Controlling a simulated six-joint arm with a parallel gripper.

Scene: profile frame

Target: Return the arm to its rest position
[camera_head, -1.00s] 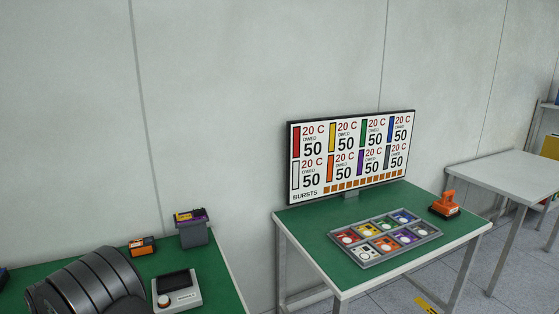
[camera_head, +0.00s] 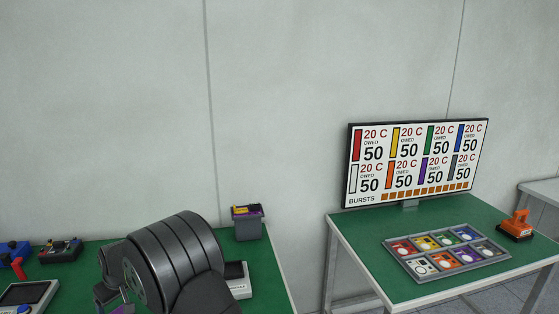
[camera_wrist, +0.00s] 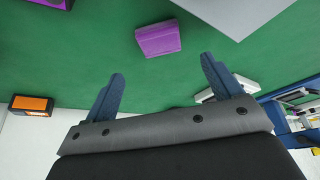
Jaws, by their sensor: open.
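My arm (camera_head: 170,255) rises over the left green bench in the head view, its dark ribbed housing in front of the bench. Its lower end is cut off by the bottom edge of that view. In the wrist view my gripper (camera_wrist: 163,68) is open, with two blue-grey fingers spread wide and nothing between them. A purple block (camera_wrist: 158,38) lies on the green surface beyond the fingertips, apart from them.
A grey bin (camera_head: 248,226) and a partly hidden grey-white device (camera_head: 238,280) stand near the arm. A dark control box (camera_head: 60,251) is at left. The right bench holds a display board (camera_head: 418,160), a tray of coloured tiles (camera_head: 410,268) and an orange tool (camera_head: 516,226).

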